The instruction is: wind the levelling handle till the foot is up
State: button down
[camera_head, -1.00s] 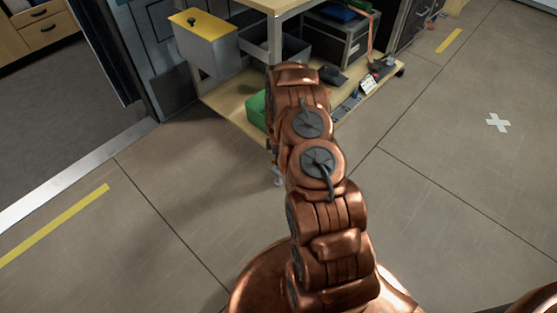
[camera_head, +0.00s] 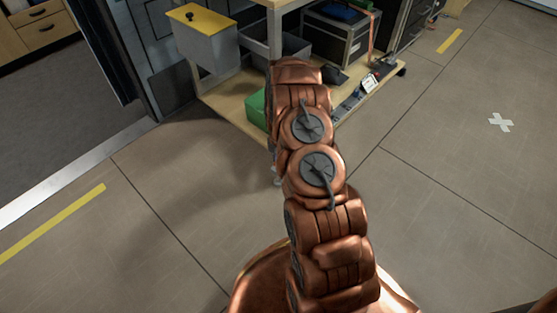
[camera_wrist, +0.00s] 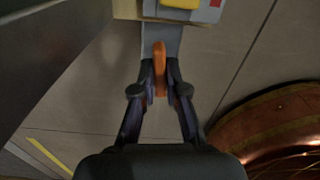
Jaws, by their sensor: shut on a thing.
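In the wrist view, an orange handle (camera_wrist: 159,68) stands between the two dark fingers of my gripper (camera_wrist: 159,78), which is shut on it. A grey flat part (camera_wrist: 161,36) lies just beyond the handle. In the head view, my copper arm reaches down in front of the bench and hides my gripper and the handle. A small pale metal piece (camera_head: 277,177) shows near the floor beside my arm; I cannot tell whether it is the foot. Whether the foot touches the floor is not visible.
A wooden bench with a low shelf (camera_head: 222,103) stands ahead, holding a green box (camera_head: 256,108) and a black case (camera_head: 338,38). A grey bin with a yellow lid (camera_head: 203,18) is at its left. The tiled floor is clear on both sides.

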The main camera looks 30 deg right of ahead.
jog(key=shift+n+b, duration=0.5)
jog(key=shift+n, duration=0.7)
jog(key=c, duration=1.2)
grip_release()
jog(key=shift+r, duration=0.2)
notch_tip(320, 180, up, 12)
jog(key=shift+f, duration=0.15)
